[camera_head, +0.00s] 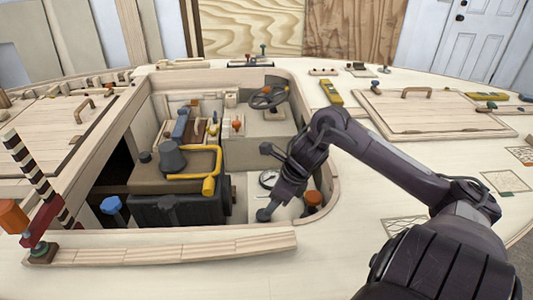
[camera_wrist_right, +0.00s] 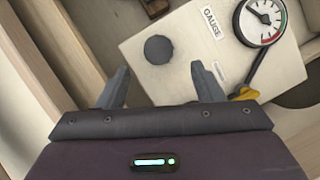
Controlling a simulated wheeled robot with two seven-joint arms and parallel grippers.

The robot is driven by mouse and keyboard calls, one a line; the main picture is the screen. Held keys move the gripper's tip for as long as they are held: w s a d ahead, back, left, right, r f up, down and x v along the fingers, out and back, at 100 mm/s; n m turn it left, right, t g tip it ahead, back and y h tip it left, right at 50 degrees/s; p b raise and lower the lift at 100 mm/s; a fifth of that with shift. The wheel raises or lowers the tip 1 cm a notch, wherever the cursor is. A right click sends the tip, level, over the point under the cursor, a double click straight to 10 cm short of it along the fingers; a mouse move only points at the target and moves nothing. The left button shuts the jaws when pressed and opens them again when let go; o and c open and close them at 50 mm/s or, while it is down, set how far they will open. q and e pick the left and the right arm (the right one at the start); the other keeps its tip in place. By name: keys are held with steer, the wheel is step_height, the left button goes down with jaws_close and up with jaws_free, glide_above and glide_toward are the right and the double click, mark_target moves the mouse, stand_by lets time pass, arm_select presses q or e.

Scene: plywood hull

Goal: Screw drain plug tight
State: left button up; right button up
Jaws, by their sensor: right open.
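In the right wrist view, a dark round knob-like part (camera_wrist_right: 158,49), which may be the drain plug, sits on a pale panel (camera_wrist_right: 140,22). A label reading GAUGE and a round dial gauge (camera_wrist_right: 262,20) are to its right. My right gripper (camera_wrist_right: 161,84) is open and empty, with its fingertips apart, short of the knob and on either side of it in the picture. In the head view my right arm (camera_head: 385,160) reaches down into the hull opening, where the gauge (camera_head: 268,179) shows beside the hand. My left gripper is not in view.
The opening's wooden rim (camera_head: 190,236) surrounds the hand. A dark engine-like unit (camera_head: 180,207) with a yellow pipe (camera_head: 209,184) stands left of it. A black rod with a yellow part (camera_wrist_right: 244,92) lies near the right finger.

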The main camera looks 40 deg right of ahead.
mark_target(264, 216)
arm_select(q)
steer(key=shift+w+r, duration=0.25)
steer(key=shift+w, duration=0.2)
arm_select(e)
steer(key=x, duration=0.6)
steer(key=shift+a+f, duration=0.2)
steer(key=c, duration=1)
